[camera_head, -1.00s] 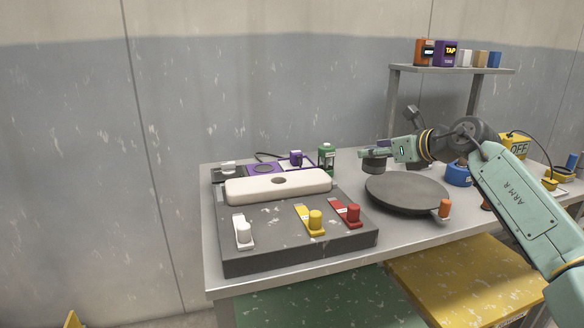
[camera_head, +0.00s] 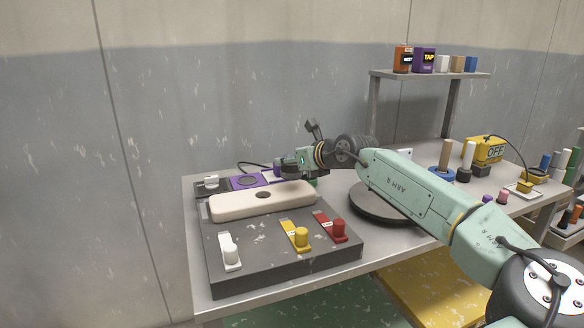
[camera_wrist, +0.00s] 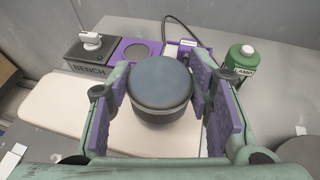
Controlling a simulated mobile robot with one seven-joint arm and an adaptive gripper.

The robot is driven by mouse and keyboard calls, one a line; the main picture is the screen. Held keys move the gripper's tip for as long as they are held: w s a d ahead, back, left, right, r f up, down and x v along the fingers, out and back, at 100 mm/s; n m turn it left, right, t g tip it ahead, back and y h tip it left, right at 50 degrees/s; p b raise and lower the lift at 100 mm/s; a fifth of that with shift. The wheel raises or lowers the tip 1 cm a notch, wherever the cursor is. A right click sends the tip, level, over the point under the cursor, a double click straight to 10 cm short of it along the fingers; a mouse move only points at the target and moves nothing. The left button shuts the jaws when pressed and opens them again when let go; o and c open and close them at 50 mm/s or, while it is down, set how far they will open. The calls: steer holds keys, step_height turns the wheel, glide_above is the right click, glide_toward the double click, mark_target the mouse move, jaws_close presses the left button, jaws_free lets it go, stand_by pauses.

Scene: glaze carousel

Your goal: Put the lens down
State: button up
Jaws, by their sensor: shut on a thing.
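The lens (camera_wrist: 161,82) is a short dark round piece with a blue-grey top. In the wrist view it sits between the purple pads of my gripper (camera_wrist: 163,108). My gripper is shut on it and holds it above the long cream block (camera_wrist: 58,105). In the head view my gripper (camera_head: 284,164) is over the back of the bench, behind the right end of the cream block (camera_head: 225,207). The lens cannot be made out clearly there. The block has a dark round spot (camera_head: 263,195) on top; in the wrist view the lens hides that area.
A purple plate with a grey disc (camera_wrist: 139,53) and a green AMP bottle (camera_wrist: 242,65) stand close behind the lens. A dark box with white, yellow (camera_head: 301,238) and red knobs is in front. A dark turntable (camera_head: 368,208) is to the right.

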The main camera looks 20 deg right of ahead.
mark_target(297, 171)
step_height(297, 171, down, 2)
steer(key=shift+f+p, duration=0.25)
steer(key=shift+p, duration=0.5)
steer(key=shift+f, duration=0.45)
steer(key=shift+f, duration=0.2)
steer(key=o, duration=1.2)
steer(key=shift+r, duration=0.15)
